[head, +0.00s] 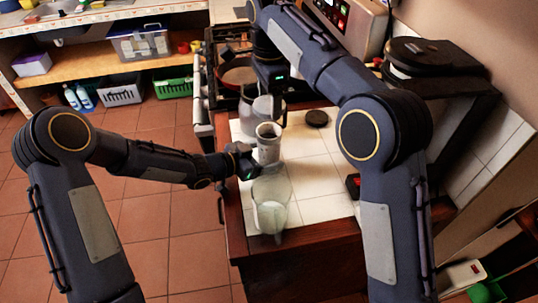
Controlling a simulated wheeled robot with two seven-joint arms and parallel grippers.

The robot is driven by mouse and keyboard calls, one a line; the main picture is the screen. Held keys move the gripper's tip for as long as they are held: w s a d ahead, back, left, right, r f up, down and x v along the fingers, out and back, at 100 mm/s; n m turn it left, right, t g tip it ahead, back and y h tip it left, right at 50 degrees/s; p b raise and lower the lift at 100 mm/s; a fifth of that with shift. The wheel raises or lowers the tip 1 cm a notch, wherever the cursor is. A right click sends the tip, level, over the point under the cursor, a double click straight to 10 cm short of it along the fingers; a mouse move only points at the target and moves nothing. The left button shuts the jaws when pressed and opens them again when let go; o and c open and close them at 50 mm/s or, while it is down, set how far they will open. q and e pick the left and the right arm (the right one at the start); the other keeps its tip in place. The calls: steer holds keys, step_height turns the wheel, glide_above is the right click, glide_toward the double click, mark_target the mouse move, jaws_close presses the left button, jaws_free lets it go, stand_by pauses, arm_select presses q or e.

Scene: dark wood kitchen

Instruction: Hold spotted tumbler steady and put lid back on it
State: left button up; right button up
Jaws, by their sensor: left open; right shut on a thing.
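A pale cup-like vessel (268,151), which looks like the tumbler, stands upright on the white tiled counter top. Its spots are too small to make out. A ring with a darker centre shows at its top. My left gripper (244,162) is open at its lower left side; I cannot tell if it touches. My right gripper (275,95) points down just behind and above the vessel. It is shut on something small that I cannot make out. A dark round disc (317,118) lies flat on the tiles to the right; I cannot tell whether it is a lid.
A clear glass jug (270,204) stands near the counter's front edge. Another glass vessel (256,119) is behind the tumbler, partly hidden by my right gripper. A stove with a pan (238,76) is at the back. The tiles right of the tumbler are mostly free.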

arm_select(q)
steer(key=c, duration=1.5)
arm_select(e)
steer(key=shift+f, duration=2.5)
steer(key=shift+f, duration=0.1)
steer(key=shift+f, duration=0.8)
steer(key=shift+f, duration=0.55)
